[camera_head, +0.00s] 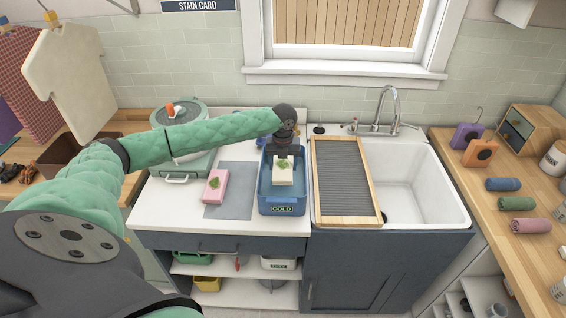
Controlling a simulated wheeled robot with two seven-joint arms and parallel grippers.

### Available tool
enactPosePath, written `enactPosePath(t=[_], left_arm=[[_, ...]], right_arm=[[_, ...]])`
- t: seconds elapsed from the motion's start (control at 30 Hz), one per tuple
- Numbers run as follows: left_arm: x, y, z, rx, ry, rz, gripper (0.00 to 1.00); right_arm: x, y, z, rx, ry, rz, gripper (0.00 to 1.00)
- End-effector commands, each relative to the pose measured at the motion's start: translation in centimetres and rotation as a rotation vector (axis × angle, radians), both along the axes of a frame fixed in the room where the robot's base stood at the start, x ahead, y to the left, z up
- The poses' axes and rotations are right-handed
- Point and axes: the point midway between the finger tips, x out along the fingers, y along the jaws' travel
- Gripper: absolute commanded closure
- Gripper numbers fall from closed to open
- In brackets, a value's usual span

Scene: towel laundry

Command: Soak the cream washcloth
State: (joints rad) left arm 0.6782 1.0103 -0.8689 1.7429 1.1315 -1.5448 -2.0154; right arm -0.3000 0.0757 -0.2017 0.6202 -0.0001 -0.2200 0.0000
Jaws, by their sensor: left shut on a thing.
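The cream washcloth (283,177) is a small folded cloth with a green leaf-like mark. My left gripper (284,160) points down and is shut on it, over or inside the blue basin (283,209) labelled COLD. I cannot tell whether the cloth touches the water or the basin floor. The gripper's fingertips are small and partly hidden against the cloth. The basin stands on the white counter, left of the sink. My right gripper is not in view.
A pink folded cloth (215,186) with a green mark lies on a grey mat (237,178) left of the basin. A wooden-framed washboard (347,180) covers the left part of the white sink (430,190). A pale green lidded pot (180,124) stands behind my left arm. Rolled cloths lie on the right counter.

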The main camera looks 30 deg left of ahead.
Motion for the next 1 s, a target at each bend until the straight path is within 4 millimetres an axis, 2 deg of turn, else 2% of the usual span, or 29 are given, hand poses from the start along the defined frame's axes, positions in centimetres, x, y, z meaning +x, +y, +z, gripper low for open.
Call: enactPosePath(t=[0.17,0.2,0.3,0.67,1.0], left_arm=[[0.0,0.0,0.0,0.000,0.000,0.000,0.58],[0.0,0.0,0.0,0.000,0.000,0.000,0.27],[0.0,0.0,0.0,0.000,0.000,0.000,0.10],[0.0,0.0,0.3,-0.001,-0.001,0.000,0.10],[0.0,0.0,2.9,-0.001,-0.001,0.000,0.10]], right_arm=[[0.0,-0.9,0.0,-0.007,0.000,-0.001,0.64],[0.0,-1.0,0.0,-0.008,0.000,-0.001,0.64],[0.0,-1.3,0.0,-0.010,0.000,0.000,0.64],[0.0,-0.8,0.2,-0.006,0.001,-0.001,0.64],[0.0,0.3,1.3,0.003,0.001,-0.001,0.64]])
